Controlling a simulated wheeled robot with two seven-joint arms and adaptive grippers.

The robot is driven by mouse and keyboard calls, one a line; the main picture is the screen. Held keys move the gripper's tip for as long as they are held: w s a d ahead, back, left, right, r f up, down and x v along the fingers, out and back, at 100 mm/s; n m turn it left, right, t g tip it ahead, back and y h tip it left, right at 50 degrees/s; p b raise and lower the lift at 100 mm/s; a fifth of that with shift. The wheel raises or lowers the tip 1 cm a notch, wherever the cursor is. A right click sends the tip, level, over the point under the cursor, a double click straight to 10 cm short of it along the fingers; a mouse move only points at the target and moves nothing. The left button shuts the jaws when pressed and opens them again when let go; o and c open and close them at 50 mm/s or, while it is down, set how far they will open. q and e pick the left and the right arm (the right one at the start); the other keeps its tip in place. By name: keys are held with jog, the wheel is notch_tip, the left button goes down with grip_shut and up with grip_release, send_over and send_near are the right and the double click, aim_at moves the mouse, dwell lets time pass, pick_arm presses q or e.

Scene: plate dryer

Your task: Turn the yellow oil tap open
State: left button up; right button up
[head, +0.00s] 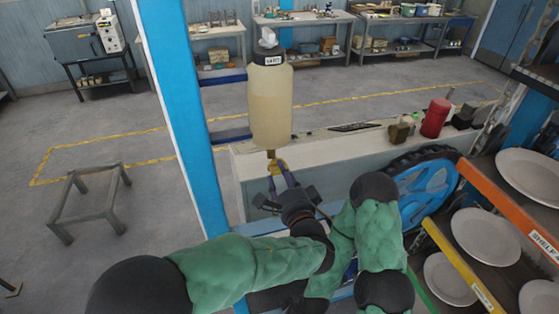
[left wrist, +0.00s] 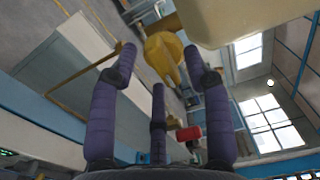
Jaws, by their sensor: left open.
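The oil tank (head: 270,108) is a pale, upright bottle with a dark labelled cap, next to the blue post. The yellow oil tap (head: 281,166) sits at its lower end. My left gripper (head: 278,172) is just below the tap with its fingers pointing up at it. In the left wrist view the yellow tap (left wrist: 163,52) shows between the spread fingertips of the left gripper (left wrist: 160,65), with the tank bottom (left wrist: 240,18) above. The fingers are open, and I cannot tell whether any touches the tap. My right gripper is not in view.
A blue post (head: 182,110) stands left of the tank. A pale machine body (head: 330,160) and a blue wheel (head: 425,190) are behind and right of my gripper. Plates (head: 487,233) lie on racks at the right. A low frame stool (head: 88,200) stands on open floor at the left.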

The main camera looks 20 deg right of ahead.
pick_arm(q)
jog(key=shift+w, duration=0.4)
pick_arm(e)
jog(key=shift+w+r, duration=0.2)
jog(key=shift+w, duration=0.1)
pick_arm(q)
jog(key=shift+s, duration=0.1)
grip_shut()
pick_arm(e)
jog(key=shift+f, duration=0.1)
